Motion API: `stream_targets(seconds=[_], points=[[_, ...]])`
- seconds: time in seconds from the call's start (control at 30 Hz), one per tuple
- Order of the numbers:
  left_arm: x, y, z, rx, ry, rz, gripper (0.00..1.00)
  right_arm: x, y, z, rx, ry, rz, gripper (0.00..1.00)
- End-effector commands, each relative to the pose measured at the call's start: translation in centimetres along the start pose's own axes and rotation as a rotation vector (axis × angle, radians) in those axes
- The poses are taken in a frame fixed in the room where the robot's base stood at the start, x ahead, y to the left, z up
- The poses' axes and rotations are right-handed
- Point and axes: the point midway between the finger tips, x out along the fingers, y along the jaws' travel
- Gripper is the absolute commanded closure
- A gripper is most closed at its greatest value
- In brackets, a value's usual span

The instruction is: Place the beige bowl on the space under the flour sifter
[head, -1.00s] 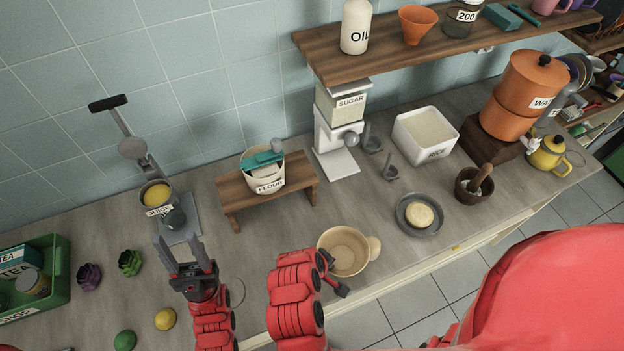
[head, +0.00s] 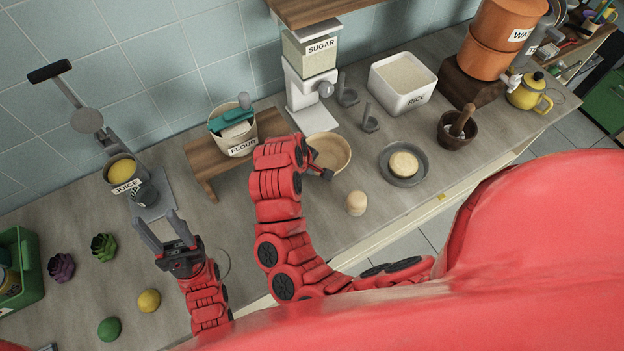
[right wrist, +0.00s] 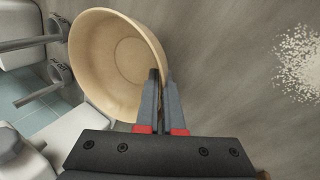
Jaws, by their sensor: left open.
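The beige bowl (head: 334,149) is in the head view in front of the sugar dispenser, right of the flour stand. My right gripper (head: 318,169) is at its near left rim. In the right wrist view the fingers (right wrist: 162,80) are shut on the rim of the bowl (right wrist: 105,50), one on each side. I cannot tell how high it is above the counter. The flour sifter (head: 237,145), a white tub labelled FLOUR with a teal part, sits in a wooden stand (head: 200,158). My right arm partly hides the space under it. My left gripper (head: 165,232) is open and empty by the juice press.
A sugar dispenser (head: 305,85) stands just behind the bowl. White powder (right wrist: 300,65) shows in the right wrist view. The juice press (head: 150,205) is left of the stand.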

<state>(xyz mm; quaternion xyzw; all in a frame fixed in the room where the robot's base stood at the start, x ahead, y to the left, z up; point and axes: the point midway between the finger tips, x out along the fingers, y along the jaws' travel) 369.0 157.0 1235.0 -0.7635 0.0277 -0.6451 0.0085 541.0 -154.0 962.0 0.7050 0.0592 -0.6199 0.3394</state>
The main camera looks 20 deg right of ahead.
Motion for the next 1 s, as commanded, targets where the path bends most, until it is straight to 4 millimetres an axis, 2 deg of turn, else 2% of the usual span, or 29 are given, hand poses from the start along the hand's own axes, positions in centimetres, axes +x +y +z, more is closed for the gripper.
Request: stream_targets(seconds=[0.13, 0.33, 0.77, 0.8, 0.9, 0.93, 1.0], points=[[-1.2, 0.1, 0.2, 0.0, 0.001, 0.0, 0.5, 1.0, -0.4, -0.1, 0.001, 0.001, -0.002, 1.0], [-4.0, 0.2, 0.7, 0.0, 0.0, 0.0, 0.5, 3.4, -1.4, -0.1, 0.001, 0.0, -0.002, 1.0], [-3.8, 0.2, 0.6, 0.0, 0.0, 0.0, 0.5, 3.5, -1.5, 0.0, 0.0, -0.001, 0.0, 1.0], [-3.8, 0.2, 0.6, 0.0, 0.0, 0.0, 0.5, 3.4, -1.5, -0.1, 0.0, 0.0, 0.0, 0.88], [-3.8, 0.2, 0.6, 0.0, 0.001, 0.0, 0.5, 3.4, -1.5, -0.1, 0.0, 0.0, 0.0, 0.7], [-3.8, 0.2, 0.6, 0.0, 0.001, 0.0, 0.5, 3.4, -1.5, -0.1, 0.0, 0.0, -0.001, 0.66], [-3.8, 0.2, 0.6, 0.0, 0.0, 0.0, 0.5, 3.4, -1.5, -0.1, -0.001, 0.0, -0.001, 0.66]])
